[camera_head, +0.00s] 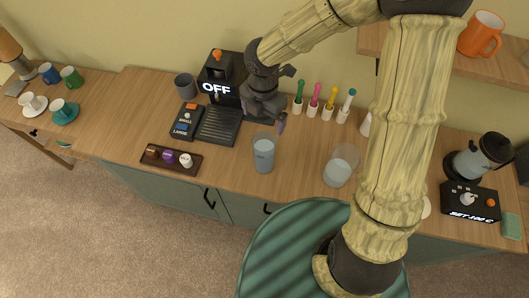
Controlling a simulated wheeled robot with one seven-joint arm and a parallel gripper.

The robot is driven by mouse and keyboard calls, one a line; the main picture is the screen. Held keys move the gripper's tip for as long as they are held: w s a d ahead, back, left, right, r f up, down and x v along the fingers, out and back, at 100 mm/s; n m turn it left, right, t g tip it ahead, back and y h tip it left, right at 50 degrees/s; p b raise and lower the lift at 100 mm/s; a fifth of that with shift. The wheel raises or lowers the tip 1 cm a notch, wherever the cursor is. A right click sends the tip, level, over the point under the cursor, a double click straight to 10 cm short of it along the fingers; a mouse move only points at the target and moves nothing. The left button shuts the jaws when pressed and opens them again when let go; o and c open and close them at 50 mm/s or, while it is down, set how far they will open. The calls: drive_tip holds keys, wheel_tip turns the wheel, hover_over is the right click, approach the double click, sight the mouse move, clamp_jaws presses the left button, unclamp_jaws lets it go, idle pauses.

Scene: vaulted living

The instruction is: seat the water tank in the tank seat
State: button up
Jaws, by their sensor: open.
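A clear, bluish upright container (263,156) with a small mark on its front, which looks like the water tank, stands on the wooden counter near its front edge. A second, wider clear vessel (341,168) holding water stands to its right, so I cannot be fully sure which is the tank. The black coffee machine (222,72), its display reading OFF, stands at the back. I cannot make out the tank seat; my gripper and arm cover the machine's right side. My gripper (267,116) is open and empty, pointing down beside the machine, just behind and above the bluish container.
A tray with three capsules (172,160), a control box (185,121) and a grey cup (185,86) stand left. Several coloured-handled tools (314,101) stand behind right. A kettle (481,156) stands far right, below a shelf (450,68). Some counter between the two clear vessels is free.

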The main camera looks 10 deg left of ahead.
approach(264, 146)
drive_tip(key=s, duration=0.2)
drive_tip(key=s+r, duration=0.1)
drive_tip(key=s, duration=0.1)
drive_tip(key=shift+d, duration=0.1)
drive_tip(key=shift+w+d, duration=0.1)
drive_tip(key=f, duration=0.3)
drive_tip(key=f+p, duration=0.1)
drive_tip(key=f, duration=0.1)
drive_tip(key=shift+w+f, duration=0.1)
drive_tip(key=shift+w, duration=0.15)
drive_tip(key=shift+s, duration=0.1)
drive_tip(key=shift+c, duration=0.4)
clamp_jaws()
